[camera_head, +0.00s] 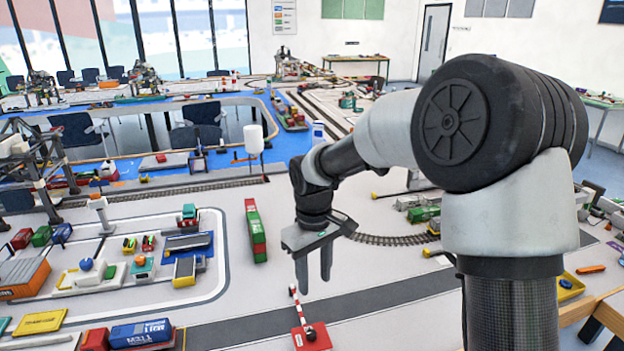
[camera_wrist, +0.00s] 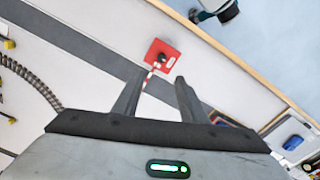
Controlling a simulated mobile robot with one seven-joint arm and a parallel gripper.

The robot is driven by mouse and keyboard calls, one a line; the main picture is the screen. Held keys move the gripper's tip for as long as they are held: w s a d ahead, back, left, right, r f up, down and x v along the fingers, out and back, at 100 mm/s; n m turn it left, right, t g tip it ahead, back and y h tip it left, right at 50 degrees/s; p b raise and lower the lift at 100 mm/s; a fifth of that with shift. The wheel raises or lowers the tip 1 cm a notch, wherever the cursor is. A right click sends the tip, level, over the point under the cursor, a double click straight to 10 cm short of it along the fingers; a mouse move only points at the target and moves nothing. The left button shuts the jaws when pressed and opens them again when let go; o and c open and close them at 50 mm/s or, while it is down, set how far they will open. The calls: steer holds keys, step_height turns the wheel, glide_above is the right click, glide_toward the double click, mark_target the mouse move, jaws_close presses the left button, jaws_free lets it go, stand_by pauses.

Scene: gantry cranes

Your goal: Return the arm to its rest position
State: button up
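My arm reaches out over the table from the right side of the head view. My gripper (camera_head: 314,272) hangs fingers down above the table surface, near the dark road strip. Its two fingers stand apart with nothing between them in the head view. In the wrist view my gripper (camera_wrist: 158,84) also shows open, with a gap between the fingertips. A red barrier base (camera_head: 312,337) with a red and white striped arm lies beyond the fingertips. It also shows in the wrist view (camera_wrist: 160,54), apart from the fingers.
A red and green container stack (camera_head: 256,230) stands left of my gripper. Curved rail track (camera_head: 395,240) runs behind it. A crane model (camera_head: 40,170) and several containers fill the left. A yellow tray (camera_head: 569,288) sits right, by the wooden table edge (camera_head: 590,310).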

steer(key=s+d+r+m+t+p, duration=0.1)
steer(key=s+d+r+m, duration=0.1)
steer(key=s+d+r, duration=0.5)
steer(key=s+d+r+m+t+p, duration=0.1)
steer(key=s+d+r+m+t, duration=0.2)
steer(key=r, duration=0.5)
steer(key=s+d+r+m, duration=0.1)
steer(key=s, duration=0.5)
steer(key=s+d+r+m+t, duration=0.1)
steer(key=s+d+r, duration=0.1)
steer(key=s, duration=0.4)
steer(key=shift+s+d+r+m+p, duration=0.25)
steer(key=shift+s+d+m+p, duration=0.1)
steer(key=shift+p, duration=0.1)
